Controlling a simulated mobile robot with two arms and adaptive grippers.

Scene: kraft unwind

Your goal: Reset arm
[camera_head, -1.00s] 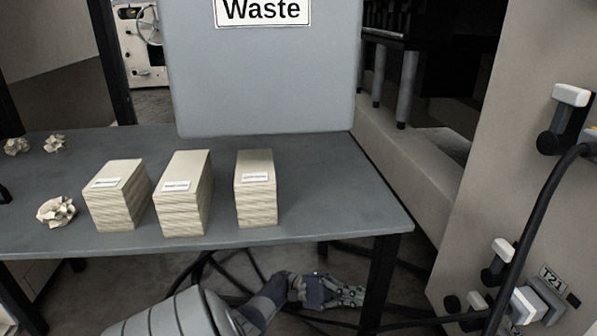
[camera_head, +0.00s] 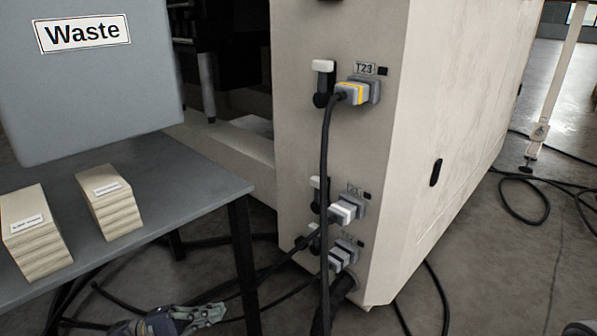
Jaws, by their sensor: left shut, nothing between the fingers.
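My left gripper (camera_head: 203,314) shows at the bottom of the head view, left of the middle. It is low, in front of the table leg and below the table top. Its fingers are together and nothing shows between them. Most of the left arm is cut off by the bottom edge. My right gripper cannot be made out.
A grey table (camera_head: 183,196) bears paper stacks (camera_head: 108,202) and a grey Waste bin (camera_head: 90,85). A beige cabinet (camera_head: 440,130) right of it has plugs, including a yellow-banded plug (camera_head: 352,92) by label T23. Black cables (camera_head: 325,200) hang and lie on the floor.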

